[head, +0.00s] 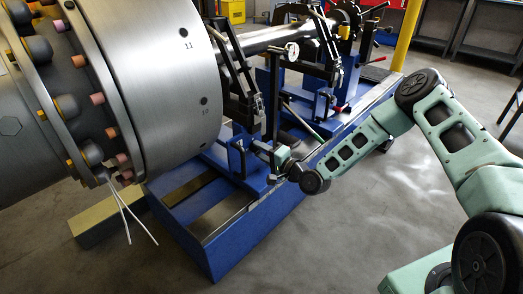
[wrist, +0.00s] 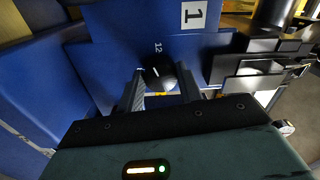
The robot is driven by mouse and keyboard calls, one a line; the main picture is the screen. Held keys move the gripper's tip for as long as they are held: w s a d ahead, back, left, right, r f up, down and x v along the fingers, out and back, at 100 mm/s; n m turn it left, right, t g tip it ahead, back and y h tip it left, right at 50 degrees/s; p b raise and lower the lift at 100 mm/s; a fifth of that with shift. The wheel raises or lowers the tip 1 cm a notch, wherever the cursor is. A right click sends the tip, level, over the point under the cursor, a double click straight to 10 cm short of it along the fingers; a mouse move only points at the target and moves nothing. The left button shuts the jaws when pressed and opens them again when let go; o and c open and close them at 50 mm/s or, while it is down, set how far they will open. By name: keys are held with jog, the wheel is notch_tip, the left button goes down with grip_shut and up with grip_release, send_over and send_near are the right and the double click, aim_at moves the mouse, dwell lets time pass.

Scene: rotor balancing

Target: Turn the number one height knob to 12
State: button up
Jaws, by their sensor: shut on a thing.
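The number one height knob (wrist: 160,74) is a dark round knob on a blue panel, with a small pale mark on its face. The mark seems to point up, roughly towards the printed 12 (wrist: 158,47); its exact angle is hard to read. A white plate with a 1 (wrist: 194,14) sits above it on the blue stand. My gripper (wrist: 162,84) is shut on the knob, one finger on each side. In the head view my gripper (head: 262,151) is at the near blue stand; the knob is hidden there.
A large grey rotor (head: 165,75) with bolts and weights fills the left of the head view. The blue machine bed (head: 230,240) runs below my gripper. Black clamps and levers (head: 240,85) stand close above it.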

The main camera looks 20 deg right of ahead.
jog(key=shift+m, duration=1.9)
jog(key=shift+f, duration=0.1)
jog(key=o, duration=1)
jog(key=p+v, duration=0.4)
jog(key=v, duration=1.3)
jog(key=shift+s+d, duration=0.1)
jog(key=shift+s, duration=0.1)
